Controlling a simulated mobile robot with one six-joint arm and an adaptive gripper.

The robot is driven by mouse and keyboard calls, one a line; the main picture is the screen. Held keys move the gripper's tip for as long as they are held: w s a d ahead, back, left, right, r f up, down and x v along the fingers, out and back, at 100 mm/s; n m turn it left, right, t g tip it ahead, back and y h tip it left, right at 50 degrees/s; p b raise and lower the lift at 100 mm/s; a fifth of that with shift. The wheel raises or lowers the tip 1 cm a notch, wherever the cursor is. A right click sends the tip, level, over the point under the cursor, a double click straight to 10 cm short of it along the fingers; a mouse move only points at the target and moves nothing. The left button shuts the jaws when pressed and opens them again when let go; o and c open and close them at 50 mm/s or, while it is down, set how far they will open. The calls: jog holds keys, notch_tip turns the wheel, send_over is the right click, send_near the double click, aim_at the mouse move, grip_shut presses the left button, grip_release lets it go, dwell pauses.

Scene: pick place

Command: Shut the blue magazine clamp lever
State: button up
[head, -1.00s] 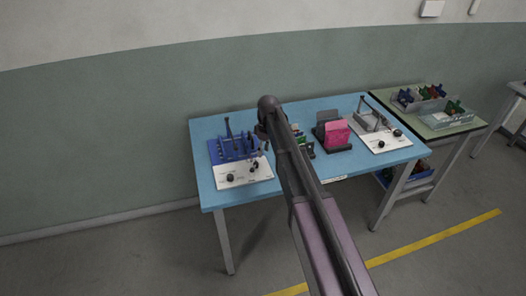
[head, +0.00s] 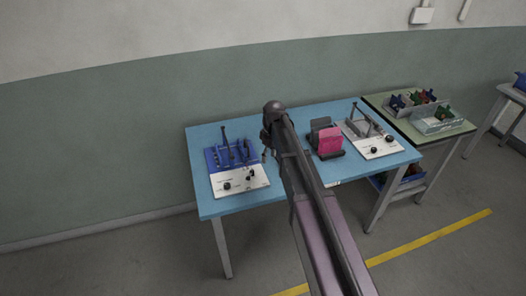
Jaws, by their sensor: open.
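The blue magazine (head: 213,160) stands at the left end of the blue table, behind a white panel (head: 240,188) with black knobs. Its clamp lever (head: 225,137) is a thin dark bar that stands up steeply from the blue base. My arm crosses the middle of the head view and ends just right of the magazine. My gripper (head: 266,150) is small and partly hidden by the arm; it is open and apart from the lever.
A dark holder with a pink block (head: 329,141) stands right of my arm. A grey fixture (head: 363,127) with its own upright lever and white panel is at the table's right end. A green side table (head: 400,123) holds bins. Some table items are hidden behind my arm.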

jog(key=s+d+f+m+b, duration=0.1)
jog(key=s+d+m, duration=0.3)
jog(key=s, duration=0.5)
jog(key=s+d+f+m+t+b, duration=0.1)
jog(key=s+d+m, duration=0.4)
jog(key=s, duration=0.5)
jog(key=shift+s+d+t+h, duration=0.15)
jog(key=shift+d+t+h, duration=0.2)
jog(key=shift+d, duration=0.75)
jog(key=shift+f, duration=0.1)
jog(key=shift+s+d+m, duration=0.2)
jog(key=shift+s, duration=0.35)
jog(key=shift+s+d+m, duration=0.2)
jog(key=shift+s, duration=0.3)
jog(key=shift+c, duration=0.2)
